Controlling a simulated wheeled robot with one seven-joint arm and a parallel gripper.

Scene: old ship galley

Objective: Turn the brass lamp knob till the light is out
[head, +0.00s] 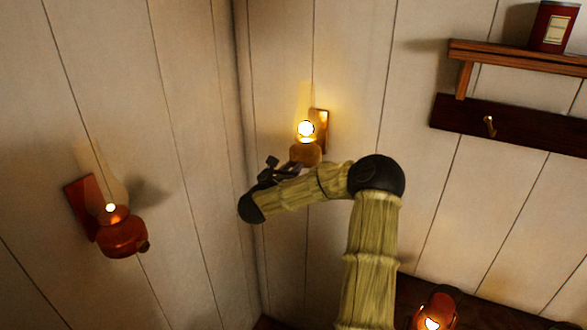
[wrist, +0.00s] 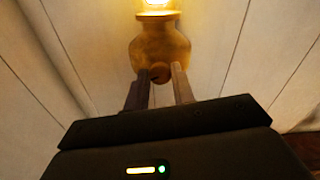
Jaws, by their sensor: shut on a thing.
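The brass lamp (head: 306,152) is mounted on the back wall just right of the corner, and its light is lit. In the wrist view its rounded brass body (wrist: 158,48) fills the top middle, with the bright glow above it. The lamp knob (wrist: 160,73) is a small round piece low on the front of the body. My gripper (wrist: 160,76) is shut on the knob, one finger on each side. In the head view my gripper (head: 291,167) is at the lamp's lower left, and the knob is hidden there.
A red lit lamp (head: 122,236) hangs on the left wall. Another lit lamp (head: 434,314) stands low at the right. A wooden shelf (head: 515,57) with a red tin (head: 553,27) is at upper right, above a dark rail with a brass hook (head: 490,125).

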